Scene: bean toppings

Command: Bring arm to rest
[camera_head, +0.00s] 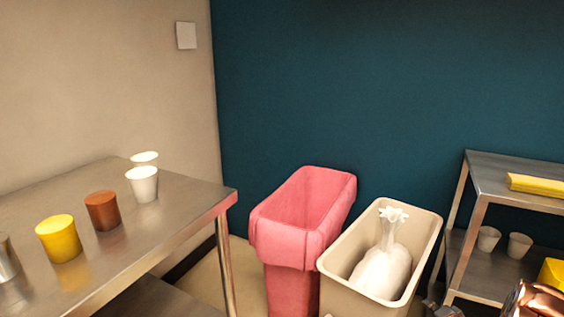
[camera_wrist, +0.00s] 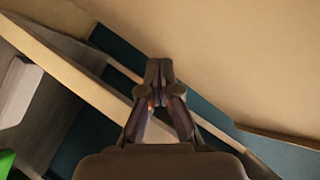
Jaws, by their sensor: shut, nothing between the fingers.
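My gripper (camera_wrist: 159,72) shows in the wrist view, with its fingers together and nothing between them. It touches nothing that I can make out. In the head view, a dark, shiny part of my arm (camera_head: 535,302) shows at the lower right corner. The gripper itself cannot be made out there.
A steel table (camera_head: 160,230) at left holds a yellow cup (camera_head: 58,240), a brown cup (camera_head: 102,212) and white cups (camera_head: 143,184). A pink-lined bin (camera_head: 290,245) and a beige bin (camera_head: 345,296) with a white bag (camera_head: 383,270) stand mid-right. A steel shelf (camera_head: 500,196) is at right.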

